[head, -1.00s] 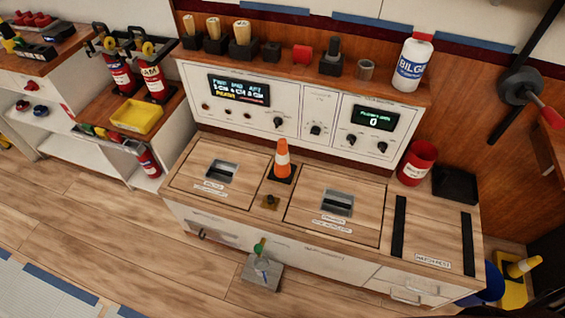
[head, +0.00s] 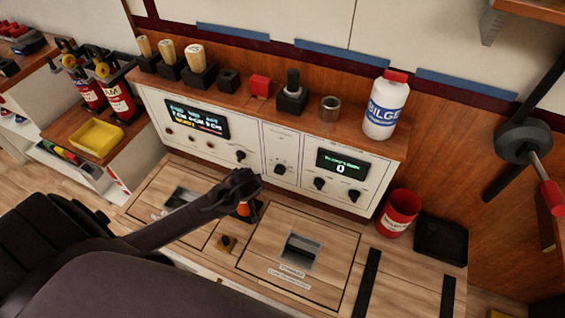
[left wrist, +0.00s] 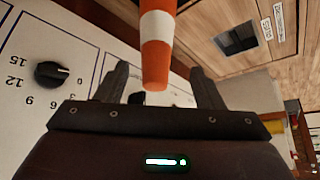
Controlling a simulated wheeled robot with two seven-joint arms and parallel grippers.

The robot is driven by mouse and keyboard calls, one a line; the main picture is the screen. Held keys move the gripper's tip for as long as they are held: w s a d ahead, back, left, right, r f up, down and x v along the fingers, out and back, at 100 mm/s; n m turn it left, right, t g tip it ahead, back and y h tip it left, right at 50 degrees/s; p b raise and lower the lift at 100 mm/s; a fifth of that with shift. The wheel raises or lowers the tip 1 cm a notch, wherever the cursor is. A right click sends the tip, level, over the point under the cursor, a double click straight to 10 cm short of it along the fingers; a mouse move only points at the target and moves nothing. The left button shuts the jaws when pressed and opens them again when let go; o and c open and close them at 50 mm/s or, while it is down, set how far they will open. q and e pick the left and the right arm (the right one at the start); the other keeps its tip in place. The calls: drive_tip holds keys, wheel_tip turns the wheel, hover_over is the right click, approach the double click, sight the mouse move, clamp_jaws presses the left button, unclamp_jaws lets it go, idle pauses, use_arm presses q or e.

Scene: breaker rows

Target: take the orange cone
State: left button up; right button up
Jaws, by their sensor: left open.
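The orange cone (head: 243,209) with a white band stands on the wooden counter between two hatches, mostly hidden by my left gripper in the head view. It shows clearly in the left wrist view (left wrist: 156,60), its narrow end between the two fingers. My left gripper (head: 240,188) is above and around the cone's upper part. In the left wrist view its fingers (left wrist: 161,80) are spread, with gaps visible on both sides of the cone. My right gripper is not in view.
A control panel (head: 258,150) rises just behind the cone. A small dark knob (head: 226,243) stands in front of it. Hatches with recessed handles (head: 302,248) lie on either side. A red can (head: 398,213) and a black tray (head: 441,238) are at the right.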

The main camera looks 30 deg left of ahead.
use_arm(q)
drive_tip(key=shift+w+a+f, duration=0.25)
drive_tip(key=shift+w+a, duration=0.05)
drive_tip(key=shift+w, duration=0.2)
drive_tip(key=shift+w+a+f, duration=0.2)
drive_tip(key=shift+w+a, duration=0.1)
drive_tip(key=shift+w, duration=0.2)
drive_tip(key=x, duration=0.5)
drive_tip(key=shift+a+b, duration=0.25)
drive_tip(key=shift+b, duration=0.15)
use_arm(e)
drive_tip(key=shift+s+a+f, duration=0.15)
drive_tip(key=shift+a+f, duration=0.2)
use_arm(q)
clamp_jaws()
